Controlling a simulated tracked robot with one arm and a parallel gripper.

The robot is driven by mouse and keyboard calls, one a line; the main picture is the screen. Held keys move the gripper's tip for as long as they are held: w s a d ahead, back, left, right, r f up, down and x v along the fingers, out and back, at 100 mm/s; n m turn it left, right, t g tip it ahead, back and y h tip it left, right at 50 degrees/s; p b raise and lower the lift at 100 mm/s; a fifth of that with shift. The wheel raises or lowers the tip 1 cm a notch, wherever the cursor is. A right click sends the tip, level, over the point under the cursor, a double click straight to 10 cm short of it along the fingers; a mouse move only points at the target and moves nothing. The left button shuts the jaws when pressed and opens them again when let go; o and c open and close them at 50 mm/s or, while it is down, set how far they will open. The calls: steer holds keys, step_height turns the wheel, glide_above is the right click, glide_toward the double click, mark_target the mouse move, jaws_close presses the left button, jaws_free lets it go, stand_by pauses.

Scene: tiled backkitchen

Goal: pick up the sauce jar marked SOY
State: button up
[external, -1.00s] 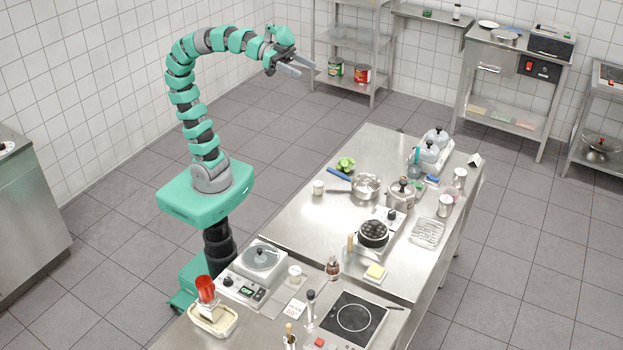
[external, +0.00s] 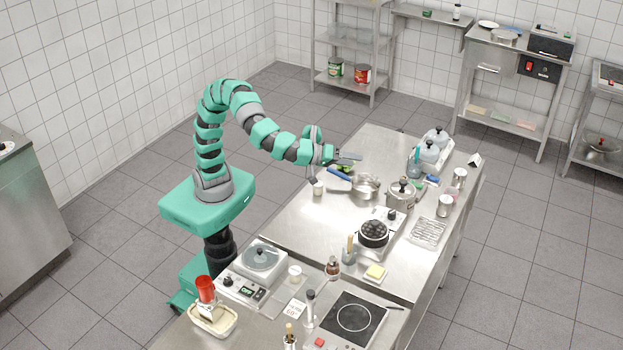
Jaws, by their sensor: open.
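Domed-lid jars stand in a holder at the far end of the steel table, one at the back (external: 437,134) and one in front of it (external: 428,151). They may be the sauce jars. No SOY marking is legible at this size, so I cannot tell which one bears it. My gripper (external: 351,163) is open and appears empty. It is above the far left part of the table, over the green vegetables (external: 345,169), left of the jars and apart from them.
A blue-handled pan lies under my gripper. A steel pot (external: 365,187), a lidded pot (external: 401,194), a black pot on a burner (external: 373,234) and a white cup (external: 318,188) stand nearby.

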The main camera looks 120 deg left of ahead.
steer(key=s+f+g+y, duration=0.2)
steer(key=s+f+g, duration=0.4)
steer(key=f, duration=0.7)
steer(key=g+y+b, duration=0.1)
steer(key=g+b, duration=0.1)
steer(key=g, duration=0.4)
glide_toward(316, 186)
steer(key=b+x, duration=0.1)
steer(key=x, duration=0.5)
steer(key=shift+s+a, duration=0.15)
steer(key=shift+a, duration=0.1)
steer(key=shift+b+x, duration=0.6)
steer(key=shift+x, duration=2.1)
steer(key=shift+w, duration=0.2)
steer(key=c, duration=1.1)
